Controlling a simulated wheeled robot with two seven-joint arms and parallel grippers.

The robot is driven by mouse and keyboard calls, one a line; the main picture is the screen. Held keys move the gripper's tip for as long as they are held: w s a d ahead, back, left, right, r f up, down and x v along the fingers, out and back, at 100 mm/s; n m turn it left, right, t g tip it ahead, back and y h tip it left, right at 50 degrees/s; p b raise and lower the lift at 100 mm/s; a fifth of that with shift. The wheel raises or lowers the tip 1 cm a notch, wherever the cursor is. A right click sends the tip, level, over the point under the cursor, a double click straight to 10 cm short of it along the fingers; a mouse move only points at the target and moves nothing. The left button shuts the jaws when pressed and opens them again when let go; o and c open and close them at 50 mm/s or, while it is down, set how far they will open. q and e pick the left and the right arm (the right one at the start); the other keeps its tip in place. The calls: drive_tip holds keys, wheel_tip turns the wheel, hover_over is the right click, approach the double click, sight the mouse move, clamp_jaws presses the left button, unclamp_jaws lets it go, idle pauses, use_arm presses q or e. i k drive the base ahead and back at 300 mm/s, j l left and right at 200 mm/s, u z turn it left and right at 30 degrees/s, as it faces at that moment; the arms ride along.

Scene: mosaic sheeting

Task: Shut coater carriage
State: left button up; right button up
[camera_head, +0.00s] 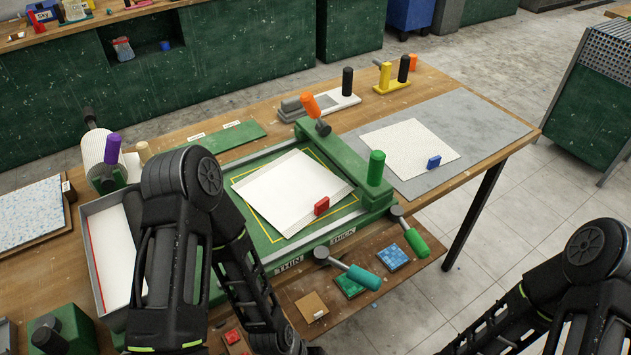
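The coater (262,228) is a green bed with a yellow outline, and its front edge has labels reading THIN and THICK. A green crossbar (345,168), which looks like the carriage, stands at the bed's right end. A white sheet (289,190) with a red block (321,206) lies tilted on the bed, left of the crossbar. My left arm covers the bed's left front part. Both arms run out at the bottom edge, and neither gripper's fingers show.
A grey mat (490,123) with a white sheet and blue block (433,162) lies right of the coater. A grey tray (88,240) stands left. Teal-handled (364,277) and green-handled (416,244) tools stick out in front, above a lower shelf with mosaic tiles (393,257).

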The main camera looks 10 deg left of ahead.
sight(379, 192)
drive_tip(key=i+l+u, duration=0.3)
drive_tip(key=l, duration=1.1)
drive_tip(key=i+l+u, duration=0.3)
drive_tip(key=l, duration=1.2)
drive_tip(key=l+u, duration=0.3)
drive_tip(key=l, duration=1.15)
drive_tip(key=i+j, duration=0.1)
drive_tip(key=j, duration=0.25)
drive_tip(key=i+j, duration=0.1)
drive_tip(key=j, duration=0.25)
